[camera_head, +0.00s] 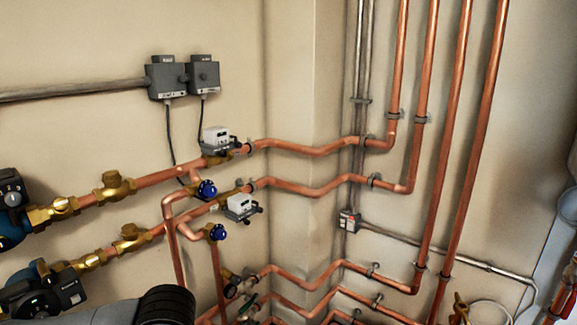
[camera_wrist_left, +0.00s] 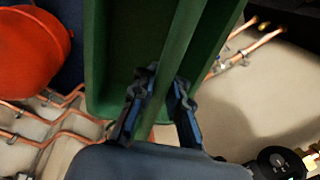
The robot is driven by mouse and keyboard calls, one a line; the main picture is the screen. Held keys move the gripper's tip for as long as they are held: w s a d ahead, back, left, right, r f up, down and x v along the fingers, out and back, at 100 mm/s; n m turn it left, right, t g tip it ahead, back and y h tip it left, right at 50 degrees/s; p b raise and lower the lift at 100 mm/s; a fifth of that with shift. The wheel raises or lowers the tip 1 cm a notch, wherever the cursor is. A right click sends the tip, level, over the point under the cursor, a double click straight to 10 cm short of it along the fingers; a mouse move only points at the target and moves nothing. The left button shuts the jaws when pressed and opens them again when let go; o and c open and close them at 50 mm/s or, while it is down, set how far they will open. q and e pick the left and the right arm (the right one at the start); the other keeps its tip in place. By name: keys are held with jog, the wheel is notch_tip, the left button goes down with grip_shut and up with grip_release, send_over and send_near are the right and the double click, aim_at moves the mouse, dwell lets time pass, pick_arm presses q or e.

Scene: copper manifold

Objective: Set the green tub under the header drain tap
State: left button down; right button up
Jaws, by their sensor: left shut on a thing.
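The green tub (camera_wrist_left: 115,50) fills the upper middle of the left wrist view, seen close up. My left gripper (camera_wrist_left: 164,82) is shut on it, with one dark finger on each side of a green wall or rim. The tub's far end is cut off by the frame, and the tub does not show in the head view. I cannot tell for sure which fitting is the header drain tap. A brass fitting (camera_head: 461,308) sits low at the right in the head view, cut off by the bottom edge. My right gripper is in neither view.
Copper pipes (camera_head: 455,150) run up and along the wall, with pumps (camera_head: 45,292) at left and blue-handled valves (camera_head: 207,188) in the middle. A red rounded vessel (camera_wrist_left: 32,50) is left of the tub in the wrist view, with copper pipes (camera_wrist_left: 70,125) below it.

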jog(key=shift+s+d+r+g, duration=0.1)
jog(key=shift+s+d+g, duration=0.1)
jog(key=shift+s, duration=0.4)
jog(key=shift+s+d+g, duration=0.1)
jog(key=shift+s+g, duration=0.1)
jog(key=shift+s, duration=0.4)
